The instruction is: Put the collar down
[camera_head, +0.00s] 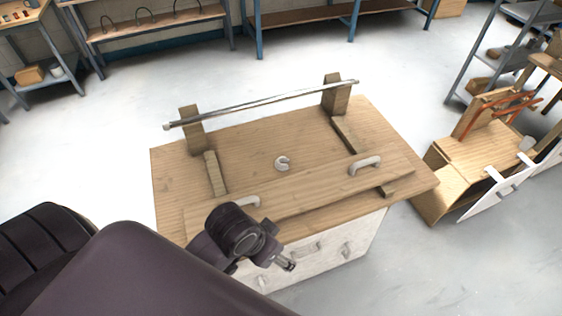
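A small pale C-shaped collar (282,163) lies on the wooden top of the workbench (250,145), near its middle, apart from any gripper. A metal pipe (265,104) rests across two upright wooden blocks at the bench's far side, beyond the collar. My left arm comes in from the lower left and ends over the bench's front edge. The tip of my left gripper (287,264) shows small and dark in front of the cabinet face, nearer than the collar. Its fingers are too small and too hidden to tell open from shut. My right gripper is not in view.
A loose-looking wooden board with two pale handles (366,165) lies along the bench's front. Wooden strips (215,174) lie at left and right. A wooden box with orange tools (497,112) stands to the right. Shelves line the back; the floor between is clear.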

